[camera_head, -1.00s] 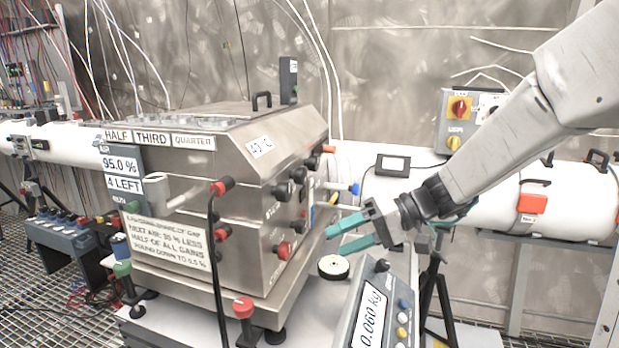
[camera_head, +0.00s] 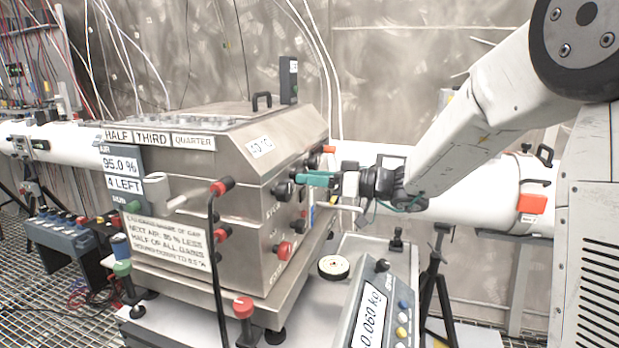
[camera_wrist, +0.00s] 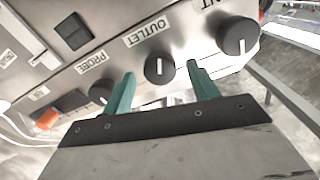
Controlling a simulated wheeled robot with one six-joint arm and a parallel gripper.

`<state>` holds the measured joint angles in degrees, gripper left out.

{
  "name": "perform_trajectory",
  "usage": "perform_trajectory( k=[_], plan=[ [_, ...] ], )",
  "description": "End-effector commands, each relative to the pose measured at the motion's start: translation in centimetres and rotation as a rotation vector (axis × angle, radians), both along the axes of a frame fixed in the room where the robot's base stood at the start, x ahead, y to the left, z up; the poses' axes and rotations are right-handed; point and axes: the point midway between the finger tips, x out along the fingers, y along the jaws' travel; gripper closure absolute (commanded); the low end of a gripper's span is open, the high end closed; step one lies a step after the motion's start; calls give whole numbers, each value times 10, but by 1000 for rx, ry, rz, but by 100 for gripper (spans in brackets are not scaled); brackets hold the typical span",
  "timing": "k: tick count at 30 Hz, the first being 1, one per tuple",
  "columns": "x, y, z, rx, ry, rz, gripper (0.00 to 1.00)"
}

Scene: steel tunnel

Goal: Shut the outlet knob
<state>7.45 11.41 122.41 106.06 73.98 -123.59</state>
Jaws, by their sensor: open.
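The outlet knob (camera_wrist: 160,67) is a round black knob with a white mark, below the OUTLET label (camera_wrist: 147,33) on the steel panel in the wrist view. The mark runs about up and down in that picture. My gripper (camera_wrist: 160,72) is open, with one green finger on each side of the knob in the picture. Whether the fingers touch it, I cannot tell. In the head view my gripper (camera_head: 318,179) is at the right side of the steel box (camera_head: 190,240), and its fingers cover part of the panel there.
Another black knob (camera_wrist: 238,36) is to the right, and a knob near the PROBE label (camera_wrist: 91,62) is to the left. An orange switch (camera_wrist: 46,120) is farther left. A scale reading 0.060 kg (camera_head: 371,312) and a round white-topped disc (camera_head: 333,266) are below my gripper.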

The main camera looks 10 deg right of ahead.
Motion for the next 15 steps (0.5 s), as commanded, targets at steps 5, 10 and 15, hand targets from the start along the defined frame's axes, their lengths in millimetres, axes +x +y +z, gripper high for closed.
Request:
perform_trajectory(
  k=[5,10,15],
  plan=[
    [6,12,0,1,1,1,41],
    [7,13,0,0,1,0,41],
    [7,12,0,0,1,0,63]
  ],
)
